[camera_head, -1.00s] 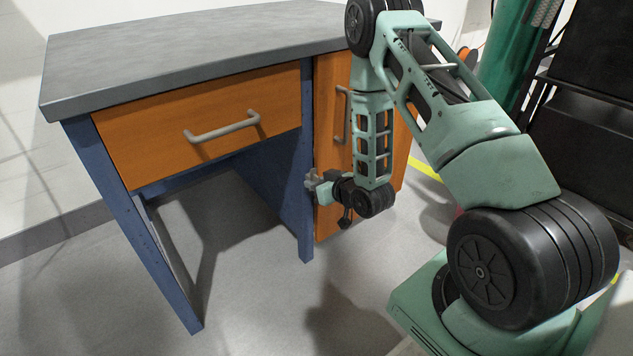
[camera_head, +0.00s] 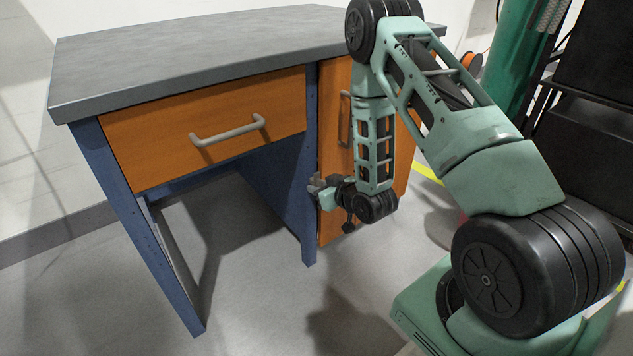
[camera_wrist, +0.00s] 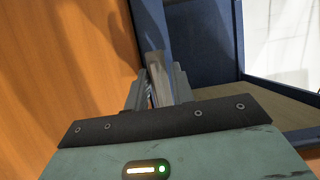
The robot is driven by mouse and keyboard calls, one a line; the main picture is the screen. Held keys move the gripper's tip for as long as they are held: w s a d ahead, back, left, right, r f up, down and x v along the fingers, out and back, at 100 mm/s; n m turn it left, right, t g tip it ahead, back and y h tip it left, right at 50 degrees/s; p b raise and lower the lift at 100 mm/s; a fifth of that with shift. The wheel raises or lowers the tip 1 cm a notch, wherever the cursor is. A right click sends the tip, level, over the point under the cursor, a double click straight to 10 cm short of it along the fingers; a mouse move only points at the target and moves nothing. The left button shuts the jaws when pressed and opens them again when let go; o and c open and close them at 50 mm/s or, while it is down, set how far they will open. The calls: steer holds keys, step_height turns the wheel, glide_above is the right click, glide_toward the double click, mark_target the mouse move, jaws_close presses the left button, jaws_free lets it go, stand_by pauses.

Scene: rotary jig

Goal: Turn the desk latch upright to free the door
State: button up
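A light grey bar, which looks like the latch (camera_wrist: 157,72), stands between my finger tips in the wrist view, against the blue post. My gripper (camera_wrist: 160,90) has one finger on each side of it. The fingers are apart, but I cannot tell whether both press on the bar. In the head view my gripper (camera_head: 317,186) is low at the front of the orange door (camera_head: 333,110), near the blue post (camera_head: 309,215). The latch cannot be made out there, and its tilt is unclear. My arm covers part of the door and its handle.
The desk has a grey top (camera_head: 190,55) and an orange drawer (camera_head: 160,140) with a grey handle (camera_head: 228,131). Open leg room lies left of the post. The floor in front is clear. A dark rack (camera_head: 590,120) stands at the right.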

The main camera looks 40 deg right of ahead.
steer(key=shift+d, duration=0.25)
